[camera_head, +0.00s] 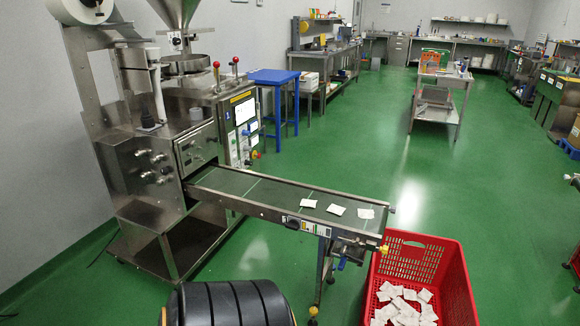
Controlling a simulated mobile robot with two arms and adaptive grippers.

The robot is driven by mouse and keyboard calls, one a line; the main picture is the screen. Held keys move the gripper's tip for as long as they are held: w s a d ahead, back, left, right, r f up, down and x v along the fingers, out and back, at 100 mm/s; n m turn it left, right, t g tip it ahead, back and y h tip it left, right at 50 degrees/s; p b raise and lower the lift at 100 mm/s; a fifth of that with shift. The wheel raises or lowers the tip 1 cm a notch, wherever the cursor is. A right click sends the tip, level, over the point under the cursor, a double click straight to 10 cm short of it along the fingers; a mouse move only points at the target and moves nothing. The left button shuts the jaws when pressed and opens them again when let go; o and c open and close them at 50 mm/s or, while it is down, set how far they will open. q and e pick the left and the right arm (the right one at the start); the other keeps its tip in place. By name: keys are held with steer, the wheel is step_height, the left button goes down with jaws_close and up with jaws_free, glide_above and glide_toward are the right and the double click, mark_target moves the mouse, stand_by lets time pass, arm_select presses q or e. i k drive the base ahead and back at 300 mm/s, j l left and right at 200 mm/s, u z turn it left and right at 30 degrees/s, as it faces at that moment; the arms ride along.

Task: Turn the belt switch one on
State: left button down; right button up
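The teabag packing machine (165,160) stands at the left with a steel conveyor (250,208) running out to the right. Its green belt (275,194) carries several white teabags near the right end. A small control plate (307,226) with a dark part at its left sits on the conveyor's near side. It may hold the belt switch, but its label and position are too small to read. Knobs (150,165) show on the machine's front, and a panel with a screen (245,111) is on its right side. Neither of my grippers is in view.
A red crate (411,262) with several teabags stands below the belt's right end. A black ribbed rounded object (228,304) is at the bottom, in front of the machine. A blue stool (273,77) and steel tables stand behind.

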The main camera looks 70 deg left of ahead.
mark_target(292, 225)
steer(key=u, duration=2.45)
